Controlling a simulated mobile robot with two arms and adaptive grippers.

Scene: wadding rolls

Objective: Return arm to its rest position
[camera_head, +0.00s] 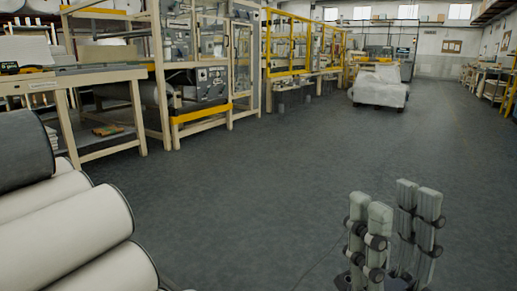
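My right gripper (394,207) is at the bottom right of the head view, with its pale grey padded fingers pointing up. Its finger pairs stand apart with a gap between them, and nothing shows in the gap. The grey floor lies behind it. The rest of my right arm is mostly below the picture edge. My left gripper and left arm are not in view.
Large white wadding rolls (60,222) and a dark roll (22,140) are stacked at the left edge. A workbench (100,76) and yellow-framed machines (268,50) line the left. A wrapped white load (380,88) stands farther back. The middle floor (250,180) is clear.

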